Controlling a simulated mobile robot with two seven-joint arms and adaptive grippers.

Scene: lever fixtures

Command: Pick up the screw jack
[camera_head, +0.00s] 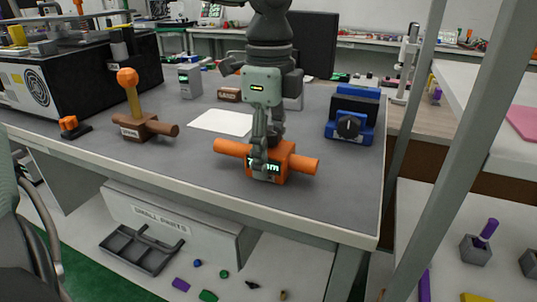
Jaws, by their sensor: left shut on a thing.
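The orange block with a thick orange rod out of each side, which I take to be the screw jack (284,165), is near the front edge of the grey table (200,165). Its front has a lit green readout, partly hidden by a finger. My left gripper (267,158) reaches down from above and is shut on the block, with fingers across its front and top. I cannot tell whether the block touches the table. My right gripper is not in view.
A brown lever fixture (133,128) with an orange knob stands to the left. A small orange-and-black item (74,127) lies near the front edge. A white sheet (222,122) lies behind the jack. A blue device (352,115) with a dial stands at right, near a grey post (470,130).

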